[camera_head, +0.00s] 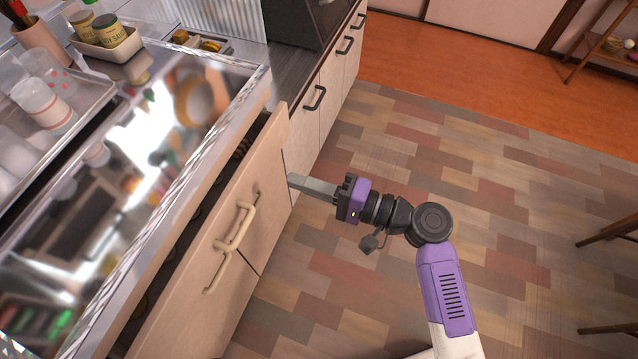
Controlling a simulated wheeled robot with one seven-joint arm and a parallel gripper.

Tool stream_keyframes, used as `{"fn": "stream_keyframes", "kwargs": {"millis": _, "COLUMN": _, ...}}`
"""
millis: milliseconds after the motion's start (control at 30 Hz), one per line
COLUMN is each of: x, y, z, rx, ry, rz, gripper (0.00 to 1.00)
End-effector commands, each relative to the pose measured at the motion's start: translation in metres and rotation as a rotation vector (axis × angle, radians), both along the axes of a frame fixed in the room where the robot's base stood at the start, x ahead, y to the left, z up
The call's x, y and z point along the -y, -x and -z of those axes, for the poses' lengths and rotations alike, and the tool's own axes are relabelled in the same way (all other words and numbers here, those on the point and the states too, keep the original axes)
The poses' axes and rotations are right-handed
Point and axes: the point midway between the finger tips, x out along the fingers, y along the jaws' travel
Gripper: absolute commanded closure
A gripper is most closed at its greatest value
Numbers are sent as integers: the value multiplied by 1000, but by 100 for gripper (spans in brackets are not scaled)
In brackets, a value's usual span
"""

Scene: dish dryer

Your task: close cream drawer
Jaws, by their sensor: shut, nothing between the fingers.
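The cream drawer (262,170) is under the metal-edged counter at the left. Its front stands out from the counter, and a dark gap with some contents shows behind its top edge. Pale bar handles (241,226) are on the cream front, and a dark seam runs down the front near them. My gripper (292,182) is shut and empty. Its fingertips point left at the drawer front's far end, beside the handles. I cannot tell whether they touch the front.
Further cabinets with dark handles (315,98) continue beyond the drawer. The tiled floor (480,180) to the right is clear, with wooden furniture legs (606,233) at the right edge.

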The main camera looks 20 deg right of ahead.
Motion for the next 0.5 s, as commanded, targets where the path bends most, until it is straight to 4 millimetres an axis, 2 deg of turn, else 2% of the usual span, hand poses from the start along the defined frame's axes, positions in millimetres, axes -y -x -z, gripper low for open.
{"fn": "stream_keyframes", "kwargs": {"millis": 200, "x": -34, "y": -26, "z": 0, "rx": 2, "ry": 0, "rz": -2, "gripper": 100}}
{"fn": "stream_keyframes", "kwargs": {"millis": 500, "x": -60, "y": -47, "z": 0, "rx": -1, "ry": 1, "rz": 0, "gripper": 100}}
